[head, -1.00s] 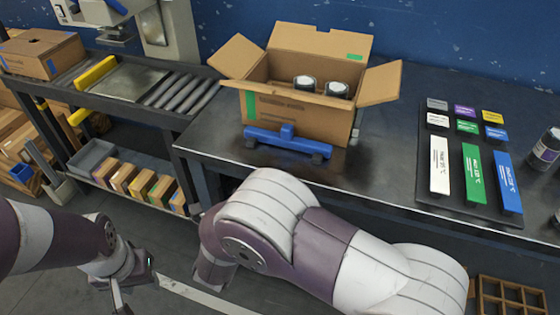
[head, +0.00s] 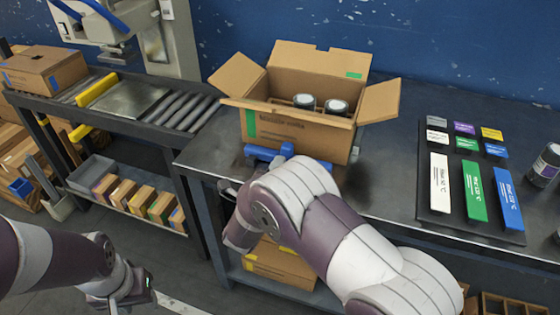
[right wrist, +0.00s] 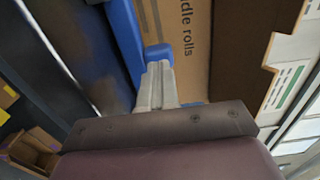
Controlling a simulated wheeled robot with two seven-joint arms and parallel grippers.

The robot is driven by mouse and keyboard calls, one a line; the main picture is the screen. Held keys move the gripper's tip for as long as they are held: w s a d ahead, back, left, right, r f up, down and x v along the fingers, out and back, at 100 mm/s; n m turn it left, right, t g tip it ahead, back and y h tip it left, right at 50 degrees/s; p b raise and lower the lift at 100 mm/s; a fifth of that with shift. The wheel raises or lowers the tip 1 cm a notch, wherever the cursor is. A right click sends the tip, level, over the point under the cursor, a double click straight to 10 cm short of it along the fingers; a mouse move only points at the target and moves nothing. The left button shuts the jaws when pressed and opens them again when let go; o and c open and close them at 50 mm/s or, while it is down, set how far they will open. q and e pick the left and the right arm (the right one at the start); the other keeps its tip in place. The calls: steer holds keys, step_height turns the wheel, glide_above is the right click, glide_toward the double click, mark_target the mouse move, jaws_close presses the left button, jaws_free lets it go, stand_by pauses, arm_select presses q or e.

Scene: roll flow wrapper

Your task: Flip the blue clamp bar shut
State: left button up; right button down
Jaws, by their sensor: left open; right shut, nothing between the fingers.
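The blue clamp bar (head: 270,152) lies low along the front of the open cardboard box (head: 310,130) on the dark table. My right arm hides its right part in the head view. In the right wrist view the bar (right wrist: 124,40) runs beside the box's printed face, with a short blue knob (right wrist: 158,52) sticking out. My right gripper (right wrist: 160,72) is shut and empty, its fingertips at the knob; I cannot tell whether they touch. My left gripper (head: 138,290) is open and empty, low at the left, away from the bar.
Two dark rolls (head: 320,104) stand in the box, whose flaps are spread. A board with coloured labels (head: 470,190) lies to the right on the table (head: 390,150). A roller conveyor (head: 165,105) stands to the left. Another carton (head: 280,263) sits on the shelf below.

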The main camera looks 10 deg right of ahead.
mark_target(284, 151)
steer(key=shift+x, duration=0.95)
steer(key=b+x, duration=0.2)
steer(key=x, duration=0.1)
steer(key=shift+w+d+f, duration=0.1)
steer(key=shift+d+f, duration=0.05)
steer(key=shift+f, duration=0.05)
steer(key=shift+w+d+r, duration=0.2)
steer(key=shift+w+r, duration=0.05)
steer(key=shift+s+a+r, duration=0.1)
steer(key=shift+r, duration=0.15)
